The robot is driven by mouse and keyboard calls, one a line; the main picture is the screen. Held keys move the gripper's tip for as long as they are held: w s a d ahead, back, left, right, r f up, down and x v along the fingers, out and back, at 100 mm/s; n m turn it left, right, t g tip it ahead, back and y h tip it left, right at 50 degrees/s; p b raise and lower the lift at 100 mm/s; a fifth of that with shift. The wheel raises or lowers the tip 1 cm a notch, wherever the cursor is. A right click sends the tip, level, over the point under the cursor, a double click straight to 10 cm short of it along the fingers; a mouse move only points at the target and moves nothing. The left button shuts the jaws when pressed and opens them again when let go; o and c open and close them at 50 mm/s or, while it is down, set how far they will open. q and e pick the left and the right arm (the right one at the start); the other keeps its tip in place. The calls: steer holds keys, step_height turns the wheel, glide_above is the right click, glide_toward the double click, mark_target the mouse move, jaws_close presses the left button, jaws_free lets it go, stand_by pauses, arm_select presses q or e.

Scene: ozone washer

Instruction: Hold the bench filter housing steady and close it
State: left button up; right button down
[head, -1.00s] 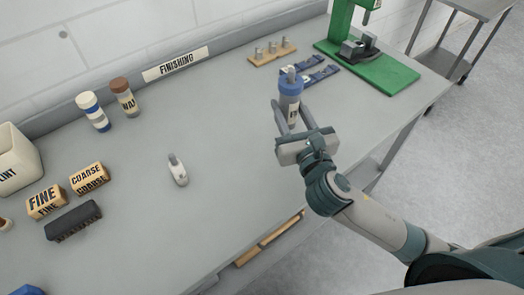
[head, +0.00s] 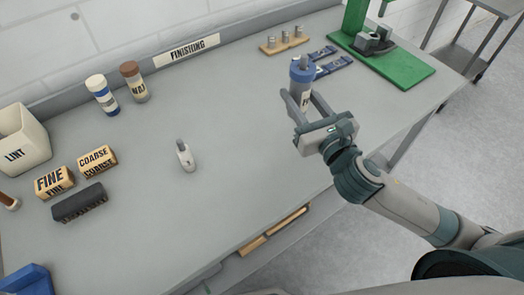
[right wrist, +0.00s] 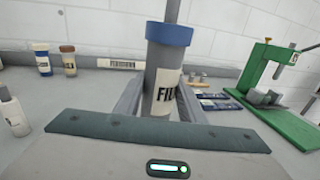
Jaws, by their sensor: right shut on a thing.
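The filter housing (head: 301,78) is an upright grey cylinder with a blue collar and a pale label, towards the far right of the bench. In the right wrist view the housing (right wrist: 161,75) stands in the middle, its label partly reading "FIL". A grey stem rises from the collar. My right gripper (head: 308,107) is shut on the housing, with one finger on each side of its body. The housing's base is hidden behind the gripper, so I cannot tell whether it touches the bench. My left gripper is not in view.
A small white bottle (head: 186,156) stands mid-bench. Blue tools (head: 333,64), a wooden block with metal pieces (head: 284,42) and a green press (head: 405,70) are beyond the housing. Blocks, a brush (head: 79,203) and a lint bin (head: 22,140) are left.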

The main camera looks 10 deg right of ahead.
steer(key=n+y, duration=0.1)
steer(key=s+n+g+y+b, duration=0.1)
steer(key=s+a+n+y, duration=0.1)
steer(key=y, duration=0.1)
steer(key=shift+s+r, duration=0.15)
steer(key=shift+r, duration=0.15)
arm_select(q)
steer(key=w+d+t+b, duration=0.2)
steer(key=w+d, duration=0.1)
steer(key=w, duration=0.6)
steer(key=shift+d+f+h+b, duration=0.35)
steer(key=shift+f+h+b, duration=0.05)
arm_select(e)
steer(key=s+a+n+g+y, duration=0.2)
steer(key=s+n+g+y, duration=0.4)
steer(key=s, duration=0.3)
steer(key=shift+s+a+g+y, duration=0.35)
steer(key=shift+g+y, duration=0.15)
steer(key=shift+y, duration=0.4)
steer(key=shift+f, duration=0.1)
